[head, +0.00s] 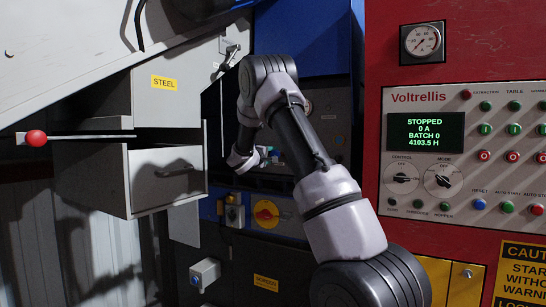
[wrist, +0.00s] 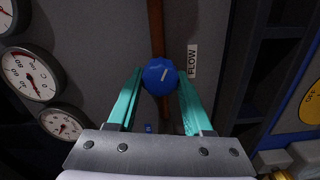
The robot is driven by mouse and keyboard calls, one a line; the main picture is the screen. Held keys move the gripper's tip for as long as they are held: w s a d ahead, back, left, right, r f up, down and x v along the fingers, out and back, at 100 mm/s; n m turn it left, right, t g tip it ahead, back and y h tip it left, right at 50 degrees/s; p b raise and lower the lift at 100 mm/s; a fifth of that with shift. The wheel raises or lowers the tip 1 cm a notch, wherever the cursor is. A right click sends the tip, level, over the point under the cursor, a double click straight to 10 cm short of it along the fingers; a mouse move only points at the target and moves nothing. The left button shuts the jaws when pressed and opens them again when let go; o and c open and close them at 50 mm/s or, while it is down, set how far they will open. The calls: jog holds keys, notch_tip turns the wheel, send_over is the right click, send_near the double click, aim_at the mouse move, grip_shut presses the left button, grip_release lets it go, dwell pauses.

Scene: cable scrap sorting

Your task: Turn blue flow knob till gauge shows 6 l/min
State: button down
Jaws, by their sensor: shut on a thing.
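The blue flow knob (wrist: 158,77) sits at the upper middle of the wrist view, with a white pointer line on its face tilted up and to the right. A "FLOW" label (wrist: 192,61) is just right of it. My gripper (wrist: 160,84) has its teal fingers on both sides of the knob, shut on it. Gauges (wrist: 31,74) with white faces stand at the left of the wrist view; I cannot tell which is the flow gauge or read its value. In the head view my arm reaches into the dark recess, and the knob is hidden there.
A red control panel (head: 376,109) with a "STOPPED" display (head: 426,132) stands at the right. A yellow-and-red rotary switch (head: 266,213) sits below my wrist.

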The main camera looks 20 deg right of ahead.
jog(key=m, duration=0.5)
jog(key=shift+s+m, duration=0.1)
jog(key=shift+m, duration=0.2)
dwell(0.4)
jog(key=shift+c, duration=1.5)
grip_release()
jog(key=shift+a, duration=0.1)
jog(key=v, duration=1)
jog(key=shift+s+a, duration=0.2)
jog(key=shift+s, duration=0.05)
